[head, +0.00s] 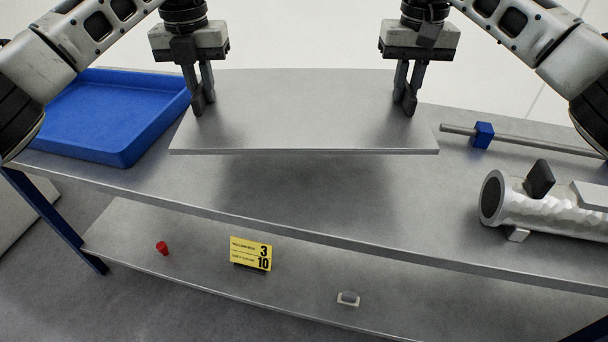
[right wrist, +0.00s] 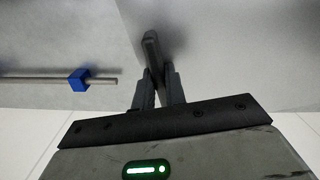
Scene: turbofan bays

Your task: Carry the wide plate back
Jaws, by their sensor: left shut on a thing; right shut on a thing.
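The wide plate (head: 305,120) is a flat grey metal sheet held level above the workbench, with its shadow on the bench top below it. My left gripper (head: 204,108) is shut on the plate near its left end. My right gripper (head: 406,108) is shut on the plate near its right end. The right wrist view shows the right fingers (right wrist: 158,92) closed at the plate; the plate fills much of the upper right there (right wrist: 230,50).
The workbench (head: 330,210) has a blue tray (head: 110,115) at left. A rod with a blue block (head: 482,135) and a silver cylinder (head: 540,203) lie at right. The lower shelf (head: 190,255) holds a red cap (head: 162,248), a yellow sign (head: 250,253) and a small grey part (head: 348,298).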

